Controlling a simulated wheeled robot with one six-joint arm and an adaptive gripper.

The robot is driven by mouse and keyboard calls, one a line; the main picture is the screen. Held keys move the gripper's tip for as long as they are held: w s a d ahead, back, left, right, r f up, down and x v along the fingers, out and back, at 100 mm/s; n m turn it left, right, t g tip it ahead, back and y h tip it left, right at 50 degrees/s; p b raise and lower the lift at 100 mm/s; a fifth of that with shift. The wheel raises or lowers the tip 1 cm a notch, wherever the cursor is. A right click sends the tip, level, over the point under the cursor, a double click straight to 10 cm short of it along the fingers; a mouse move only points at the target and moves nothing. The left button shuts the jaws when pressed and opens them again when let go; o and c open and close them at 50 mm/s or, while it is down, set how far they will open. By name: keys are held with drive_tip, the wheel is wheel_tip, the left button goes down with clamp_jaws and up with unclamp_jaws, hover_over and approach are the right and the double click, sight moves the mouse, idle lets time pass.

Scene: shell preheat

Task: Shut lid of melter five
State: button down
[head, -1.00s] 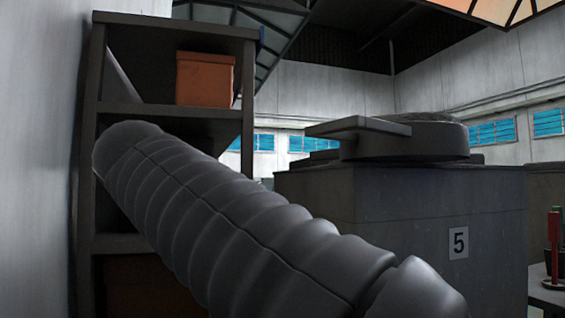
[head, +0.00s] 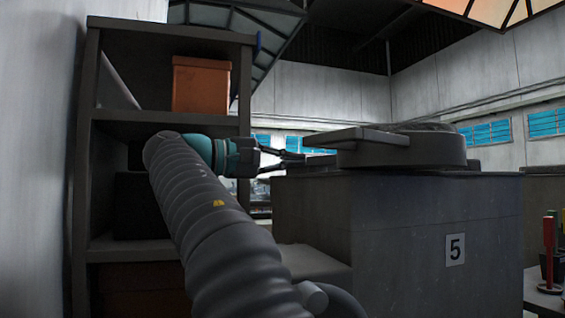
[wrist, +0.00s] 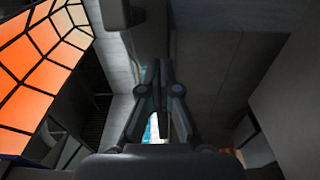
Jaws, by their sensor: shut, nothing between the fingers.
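Melter five (head: 430,230) is a dark grey box with a white "5" label on its front. Its round, thick lid (head: 437,150) lies flat at its top, and a flat handle (head: 355,138) juts out to the left. I cannot tell from this low angle whether the lid covers the opening. My gripper (head: 303,158) is left of the lid, its fingers pointing right, just below the handle's left end in the picture. Contact with the handle cannot be made out. In the wrist view my gripper's fingers (wrist: 159,68) are together and empty.
A dark shelf rack (head: 95,170) with an orange box (head: 201,85) stands at the left, close behind my arm. A pale wall (head: 35,150) is at the far left. Red and green upright items (head: 548,235) stand at the right edge.

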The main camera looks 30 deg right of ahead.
sight(346, 162)
drive_tip(key=d, duration=0.3)
drive_tip(key=s+d, duration=0.1)
drive_tip(key=d, duration=0.5)
drive_tip(key=shift+s+d, duration=0.2)
drive_tip(key=shift+d, duration=0.1)
